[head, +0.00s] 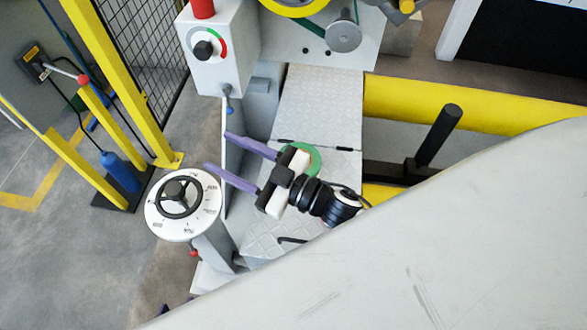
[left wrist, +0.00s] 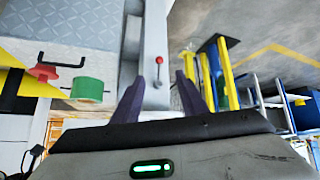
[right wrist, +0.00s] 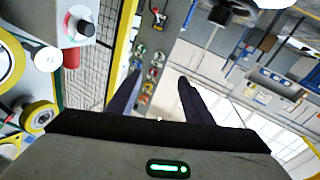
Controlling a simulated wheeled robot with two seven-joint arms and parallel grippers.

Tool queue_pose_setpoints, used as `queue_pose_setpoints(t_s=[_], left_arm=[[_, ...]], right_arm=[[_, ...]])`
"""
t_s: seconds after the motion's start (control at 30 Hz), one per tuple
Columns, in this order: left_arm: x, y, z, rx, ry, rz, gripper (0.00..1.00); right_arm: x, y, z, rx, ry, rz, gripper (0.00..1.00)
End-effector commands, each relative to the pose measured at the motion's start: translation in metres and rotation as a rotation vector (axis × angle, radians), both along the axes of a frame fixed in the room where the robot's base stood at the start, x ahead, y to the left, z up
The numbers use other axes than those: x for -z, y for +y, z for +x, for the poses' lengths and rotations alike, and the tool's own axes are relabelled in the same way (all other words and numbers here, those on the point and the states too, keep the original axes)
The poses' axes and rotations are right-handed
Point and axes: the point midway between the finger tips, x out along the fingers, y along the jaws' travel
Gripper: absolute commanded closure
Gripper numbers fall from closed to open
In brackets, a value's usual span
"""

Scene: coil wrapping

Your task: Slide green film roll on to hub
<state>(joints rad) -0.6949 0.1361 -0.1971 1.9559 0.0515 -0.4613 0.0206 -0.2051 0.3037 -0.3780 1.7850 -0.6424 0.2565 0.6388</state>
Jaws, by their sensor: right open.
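The green film roll (head: 317,160) rests on the grey tread-plate surface and is partly hidden behind my right gripper. It also shows in the left wrist view (left wrist: 87,90) as a short green cylinder, left of my left gripper (left wrist: 159,78).
A white round dial post (head: 205,207) stands just below and left of my right gripper. A control box (head: 221,65) with a red button is above. A black post (head: 439,136) and a yellow beam (head: 470,107) stand right. Yellow guard posts (head: 118,72) are left.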

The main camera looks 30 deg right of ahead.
Motion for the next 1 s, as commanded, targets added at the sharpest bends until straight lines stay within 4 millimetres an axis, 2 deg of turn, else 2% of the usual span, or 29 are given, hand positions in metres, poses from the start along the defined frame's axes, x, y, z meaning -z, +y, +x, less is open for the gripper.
queue_pose_setpoints(t_s=[0.03,0.1,0.13,0.17,0.2,0.27,0.3,0.37,0.4,0.47,0.5,0.6,0.7,0.83,1.0], left_arm=[[0.022,-0.002,0.002,0.002,-0.007,-0.004,0.61],[0.033,-0.005,0.004,0.006,-0.012,-0.01,0.61],[0.039,-0.006,0.005,0.006,-0.013,-0.012,0.61],[0.044,-0.007,0.005,0.008,-0.015,-0.014,0.61],[0.051,-0.008,0.006,0.009,-0.018,-0.016,0.61],[0.062,-0.009,0.006,0.01,-0.02,-0.019,0.61],[0.07,-0.01,0.006,0.011,-0.02,-0.022,0.61],[0.08,-0.01,0.005,0.012,-0.019,-0.023,0.61],[0.087,-0.011,0.005,0.013,-0.02,-0.024,0.61],[0.095,-0.011,0.005,0.014,-0.023,-0.026,0.61],[0.099,-0.012,0.006,0.015,-0.024,-0.027,0.61],[0.105,-0.013,0.007,0.016,-0.03,-0.03,0.61],[0.109,-0.013,0.007,0.018,-0.029,-0.031,0.61],[0.108,-0.014,0.006,0.019,-0.032,-0.033,0.61],[0.111,-0.014,0.005,0.017,-0.033,-0.038,0.61]], right_arm=[[-0.002,0.026,0.003,-0.152,-0.113,-0.032,0.53],[-0.003,0.058,-0.008,-0.376,-0.205,-0.102,0.53],[0.003,0.068,-0.015,-0.474,-0.225,-0.145,0.53],[0.012,0.076,-0.022,-0.568,-0.236,-0.198,0.53],[0.03,0.081,-0.029,-0.687,-0.229,-0.282,0.53],[0.065,0.077,-0.037,-0.846,-0.18,-0.434,0.53],[0.09,0.065,-0.038,-0.928,-0.121,-0.551,0.53],[0.127,0.035,-0.032,-1.01,0.0,-0.738,0.53],[0.148,0.009,-0.024,-1.033,0.098,-0.863,0.53],[0.171,-0.036,-0.01,-1.023,0.254,-1.036,0.53],[0.18,-0.067,-0.001,-0.993,0.359,-1.136,0.53],[0.185,-0.134,0.02,-0.873,0.585,-1.324,0.53],[0.179,-0.179,0.03,-0.76,0.735,-1.427,0.53],[0.175,-0.205,0.035,-0.683,0.824,-1.476,0.53],[0.194,-0.208,0.034,-0.675,0.836,-1.481,0.53]])
